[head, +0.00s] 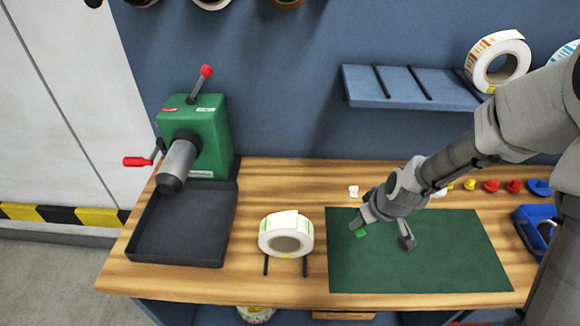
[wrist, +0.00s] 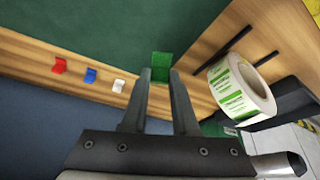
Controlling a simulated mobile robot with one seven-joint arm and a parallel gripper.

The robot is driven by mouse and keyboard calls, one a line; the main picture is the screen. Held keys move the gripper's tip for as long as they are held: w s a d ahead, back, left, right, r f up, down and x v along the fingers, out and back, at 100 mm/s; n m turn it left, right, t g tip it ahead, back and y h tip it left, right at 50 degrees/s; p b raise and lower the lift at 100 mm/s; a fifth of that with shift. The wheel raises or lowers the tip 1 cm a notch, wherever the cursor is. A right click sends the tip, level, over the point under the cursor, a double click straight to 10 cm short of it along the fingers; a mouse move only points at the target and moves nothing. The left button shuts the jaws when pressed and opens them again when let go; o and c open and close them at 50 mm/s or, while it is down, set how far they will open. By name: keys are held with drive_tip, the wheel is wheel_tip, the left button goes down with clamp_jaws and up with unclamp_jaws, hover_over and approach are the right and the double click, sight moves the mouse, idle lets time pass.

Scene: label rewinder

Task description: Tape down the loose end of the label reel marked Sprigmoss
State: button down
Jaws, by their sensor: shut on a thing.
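A white label reel (head: 272,246) with a yellow mark stands on two black rods at the bench front, left of the green mat. A pale flap of label shows on its top. The reel also shows at the right of the wrist view (wrist: 258,92), with green-printed labels; I cannot read its name. My gripper (head: 361,226) is over the mat's left part, right of the reel and apart from it. In the wrist view, its fingers (wrist: 160,74) are shut on a small green tape tab (wrist: 161,63). The fingers partly hide the tab's lower end.
The green mat (head: 430,270) is clear. Red (wrist: 59,66), blue (wrist: 90,75) and white (wrist: 119,86) tabs stand in a row on the wood. A green rewinder (head: 195,135) with a black tray (head: 178,250) is left. A blue shelf (head: 360,88) holds another reel (head: 498,62).

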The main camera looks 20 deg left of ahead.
sight(283, 220)
drive_tip(key=s+a+r+n+g+y+p, duration=0.1)
drive_tip(key=s+a+r+n+g+p, duration=0.2)
drive_tip(key=a+r+n, duration=0.4)
drive_tip(key=s+a+r+n+y+p, duration=0.1)
drive_tip(key=s+a+r+n+p, duration=0.3)
drive_tip(key=a, duration=0.6)
drive_tip(key=shift+m, duration=0.7)
drive_tip(key=shift+w+d+f+b, duration=0.1)
drive_tip(key=shift+w+f+b, duration=0.1)
drive_tip(key=shift+f+b, duration=0.8)
drive_tip(key=shift+w+d+f+b, duration=0.15)
drive_tip(key=shift+f+b, duration=0.5)
drive_tip(key=shift+f, duration=0.6)
drive_tip(key=shift+w+d+f+b, duration=0.1)
drive_tip(key=shift+w+f+b, duration=0.1)
drive_tip(key=shift+f+b, duration=0.8)
drive_tip(key=shift+f+h, duration=0.3)
drive_tip(key=shift+f, duration=0.05)
drive_tip(key=c, duration=0.6)
unclamp_jaws()
drive_tip(key=shift+c, duration=0.2)
drive_tip(key=shift+o, duration=0.2)
drive_tip(key=shift+r, duration=0.1)
